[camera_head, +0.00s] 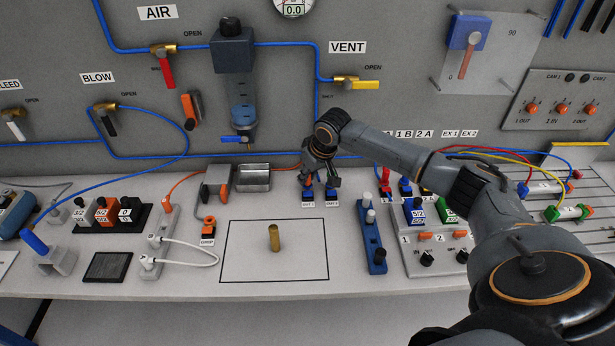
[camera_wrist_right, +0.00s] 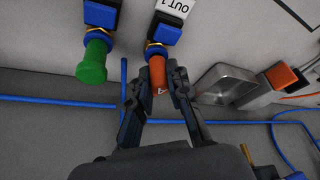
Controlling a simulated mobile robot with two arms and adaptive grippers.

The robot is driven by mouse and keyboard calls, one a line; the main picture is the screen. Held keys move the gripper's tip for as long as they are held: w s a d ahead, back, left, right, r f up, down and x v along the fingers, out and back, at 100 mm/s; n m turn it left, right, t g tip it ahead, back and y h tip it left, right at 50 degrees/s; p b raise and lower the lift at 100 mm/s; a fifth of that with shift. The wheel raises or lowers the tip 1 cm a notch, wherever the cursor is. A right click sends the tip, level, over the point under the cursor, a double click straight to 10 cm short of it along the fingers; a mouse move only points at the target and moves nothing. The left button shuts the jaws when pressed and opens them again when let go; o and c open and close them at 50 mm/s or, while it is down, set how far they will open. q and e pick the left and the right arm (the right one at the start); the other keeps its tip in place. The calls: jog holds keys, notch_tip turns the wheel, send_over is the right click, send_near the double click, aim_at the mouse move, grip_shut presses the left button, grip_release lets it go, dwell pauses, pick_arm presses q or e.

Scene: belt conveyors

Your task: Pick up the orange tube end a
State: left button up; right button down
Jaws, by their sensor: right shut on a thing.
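The orange tube end a (camera_wrist_right: 158,74) is a short orange cylinder with a pale letter on it. In the right wrist view it sits between the fingers of my right gripper (camera_wrist_right: 156,88), which is shut on it. It meets the brass ring of the blue fitting labelled OUT 1 (camera_wrist_right: 163,30); I cannot tell whether it is seated there. In the head view my right gripper (camera_head: 309,180) is low over the blue fittings behind the marked square, and it largely hides the tube end. My left gripper is not in view.
A green plug (camera_wrist_right: 92,62) stands in the neighbouring blue fitting. A metal tray (camera_head: 253,181) is close to the left of the gripper. A brass cylinder (camera_head: 274,238) stands in the outlined square (camera_head: 240,265). A blue block with pegs (camera_head: 371,235) is to the right.

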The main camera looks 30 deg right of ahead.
jog(key=shift+w+r+b, duration=0.1)
jog(key=shift+r+b, duration=0.2)
jog(key=shift+r, duration=0.2)
jog(key=shift+s+a+r+b, duration=0.15)
jog(key=shift+r+b, duration=0.3)
jog(key=shift+r, duration=0.8)
jog(key=s+a+r+b, duration=0.2)
jog(key=s+a+r, duration=0.6)
jog(key=s+r, duration=0.1)
jog(key=shift+s+a+r, duration=0.25)
jog(key=shift+s+a, duration=0.05)
jog(key=shift+s, duration=0.55)
jog(key=shift+w, duration=0.1)
